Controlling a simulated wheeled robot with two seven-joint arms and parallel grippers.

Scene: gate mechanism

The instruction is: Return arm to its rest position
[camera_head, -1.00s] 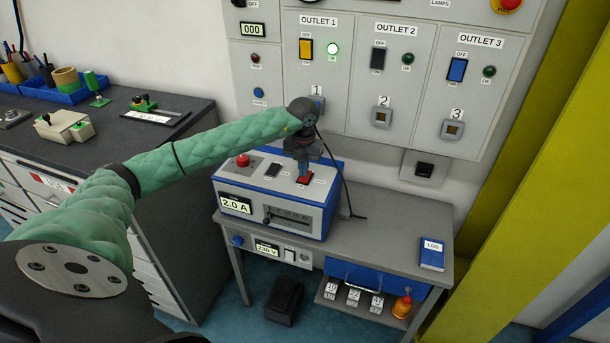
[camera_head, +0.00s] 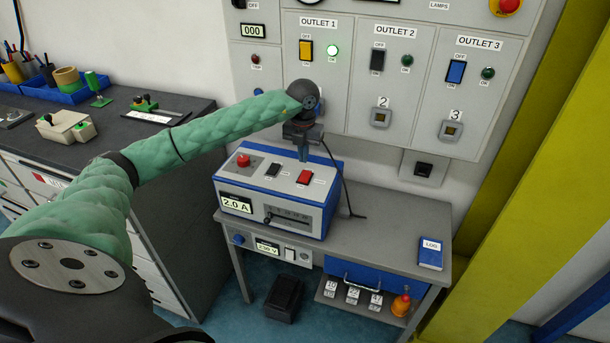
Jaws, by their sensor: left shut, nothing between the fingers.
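My left arm (camera_head: 215,130), in a green quilted sleeve, reaches in from the left toward the test box. My left gripper (camera_head: 303,158) points down, shut and empty, just above and behind the red switch. The blue and grey test box (camera_head: 262,221) stands on the small table and its display reads 2.0 A. My right gripper is out of view.
A black cable hangs beside the box. A dark workbench (camera_head: 150,150) lies left. A blue LOG book (camera_head: 431,253) lies on the table's right.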

